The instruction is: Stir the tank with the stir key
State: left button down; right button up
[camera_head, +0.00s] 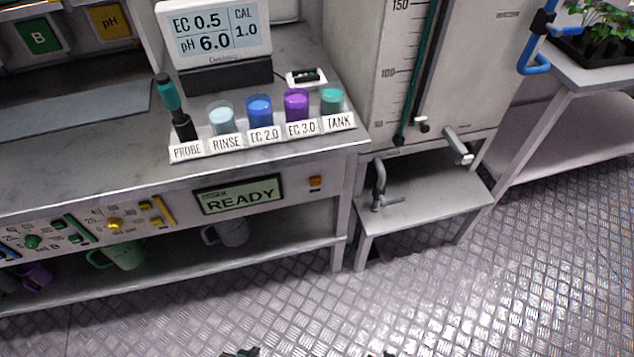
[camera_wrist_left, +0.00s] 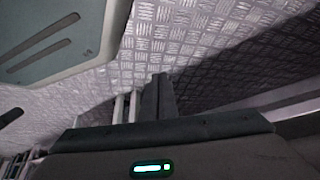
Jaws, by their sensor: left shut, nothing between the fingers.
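The tank (camera_head: 470,65) is a tall grey box at the back right, with a level scale and green tube on its front. A short grey spout or lever (camera_head: 458,146) sticks out low on it. A grey cranked piece with a crossbar (camera_head: 379,190), perhaps the stir key, stands on the low stand in front of the tank. My left gripper (camera_head: 240,352) shows only as a dark tip at the bottom edge, far from both. In the left wrist view its fingers (camera_wrist_left: 157,95) are together and empty over the floor. Another dark tip at the bottom edge may be my right gripper (camera_head: 389,354).
The bench at left holds a probe (camera_head: 170,98), several labelled cups and a meter display (camera_head: 215,35). Mugs (camera_head: 120,254) sit on its lower shelf. The low stand (camera_head: 440,195) adjoins the bench. A plant table (camera_head: 590,75) stands right. The front floor is clear.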

pick_arm(q)
jog(key=shift+s, duration=0.1)
jog(key=shift+s+f, duration=0.2)
jog(key=shift+s, duration=0.55)
pick_arm(e)
jog(key=shift+w+r, duration=0.2)
jog(key=shift+w, duration=0.4)
pick_arm(q)
jog(key=shift+w, duration=0.2)
pick_arm(e)
jog(key=shift+s, duration=0.1)
pick_arm(q)
jog(key=shift+w+r, duration=0.2)
jog(key=shift+w, duration=0.45)
pick_arm(e)
jog(key=shift+s+f, duration=0.2)
jog(key=shift+s, duration=0.25)
